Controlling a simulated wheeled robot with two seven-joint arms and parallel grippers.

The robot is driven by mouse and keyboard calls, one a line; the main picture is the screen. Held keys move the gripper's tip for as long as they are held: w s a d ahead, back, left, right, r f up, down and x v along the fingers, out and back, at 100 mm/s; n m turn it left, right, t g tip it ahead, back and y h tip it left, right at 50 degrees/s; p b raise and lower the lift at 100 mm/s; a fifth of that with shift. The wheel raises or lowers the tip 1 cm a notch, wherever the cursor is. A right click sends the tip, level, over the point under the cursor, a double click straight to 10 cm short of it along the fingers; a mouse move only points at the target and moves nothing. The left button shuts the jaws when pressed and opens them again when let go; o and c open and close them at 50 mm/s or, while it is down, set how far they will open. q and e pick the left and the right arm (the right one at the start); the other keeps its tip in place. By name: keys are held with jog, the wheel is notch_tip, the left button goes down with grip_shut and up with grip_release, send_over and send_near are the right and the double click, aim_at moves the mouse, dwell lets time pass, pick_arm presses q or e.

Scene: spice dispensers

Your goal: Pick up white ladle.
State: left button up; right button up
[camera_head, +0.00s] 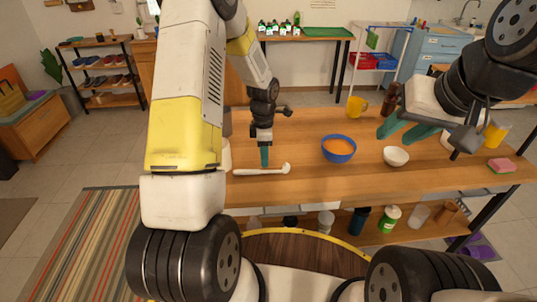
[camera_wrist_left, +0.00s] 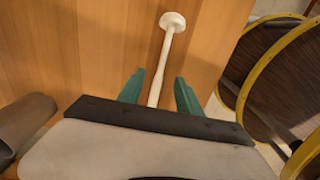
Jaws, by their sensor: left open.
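The white ladle (camera_head: 264,171) lies flat on the wooden table near its front left edge, its head towards the right in the head view. In the left wrist view the ladle (camera_wrist_left: 162,65) runs away from me, head at the top, its handle between the two green fingers. My left gripper (camera_head: 265,156) points down over the ladle's handle. In the left wrist view my left gripper (camera_wrist_left: 160,95) is open, with a gap on both sides of the handle. The handle's near end is hidden by the gripper body. My right gripper (camera_head: 406,130) is at the right, its green fingers apart, above the table.
On the table (camera_head: 300,130) stand a blue bowl with orange contents (camera_head: 338,149), a white bowl (camera_head: 396,156), a yellow mug (camera_head: 357,106) and a pink and green sponge (camera_head: 501,165). Several bottles stand on the shelf below. The table left of the blue bowl is mostly clear.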

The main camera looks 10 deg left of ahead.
aim_at(263, 171)
pick_arm(q)
jog(key=f, duration=0.5)
jog(key=shift+s+a+f, duration=0.15)
jog(key=shift+a+f, duration=0.05)
jog(key=shift+f, duration=0.15)
grip_shut()
